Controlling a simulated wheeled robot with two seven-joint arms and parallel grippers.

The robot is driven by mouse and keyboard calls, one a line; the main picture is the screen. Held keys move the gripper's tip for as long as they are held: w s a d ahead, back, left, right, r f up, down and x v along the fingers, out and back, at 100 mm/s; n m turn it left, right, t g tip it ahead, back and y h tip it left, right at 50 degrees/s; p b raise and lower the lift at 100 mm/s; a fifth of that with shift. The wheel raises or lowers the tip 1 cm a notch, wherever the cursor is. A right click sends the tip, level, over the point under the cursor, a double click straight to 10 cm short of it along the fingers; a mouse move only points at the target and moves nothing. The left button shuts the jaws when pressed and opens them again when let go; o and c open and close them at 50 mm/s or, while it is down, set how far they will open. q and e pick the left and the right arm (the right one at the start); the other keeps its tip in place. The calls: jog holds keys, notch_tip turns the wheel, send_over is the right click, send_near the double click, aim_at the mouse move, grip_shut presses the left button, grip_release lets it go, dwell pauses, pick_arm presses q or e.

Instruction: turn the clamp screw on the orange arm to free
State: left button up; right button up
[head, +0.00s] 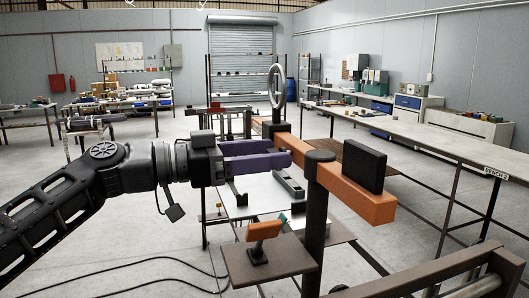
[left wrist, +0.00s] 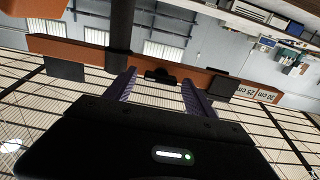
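The orange arm (head: 345,192) runs level from a black post (head: 316,225) toward the back, and it crosses the left wrist view (left wrist: 85,52). A dark winged knob (left wrist: 159,75), which looks like the clamp screw, sits on the arm's face in the left wrist view. My left gripper (head: 288,150) has purple fingers and is open, pointing at the arm. In the left wrist view the knob appears between the fingertips, with nothing gripped. I cannot tell whether the tips reach around it. In the head view the knob is not clearly visible. My right gripper is out of view.
A black block (head: 364,165) is on the arm's near end. A ring (head: 276,86) stands above its far end. A small orange panel (head: 263,230) stands on a brown plate below. A long bench (head: 440,145) is at the right. Cables lie on the floor.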

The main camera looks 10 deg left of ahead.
pick_arm(q)
jog(key=c, duration=1.3)
jog(key=shift+f+n, duration=0.1)
jog(key=shift+n, duration=0.3)
jog(key=n, duration=0.8)
jog(key=n+b, duration=0.1)
jog(key=n, duration=0.8)
jog(key=shift+w+a+f, duration=0.1)
jog(key=shift+w+f, duration=0.05)
jog(key=shift+f, duration=0.05)
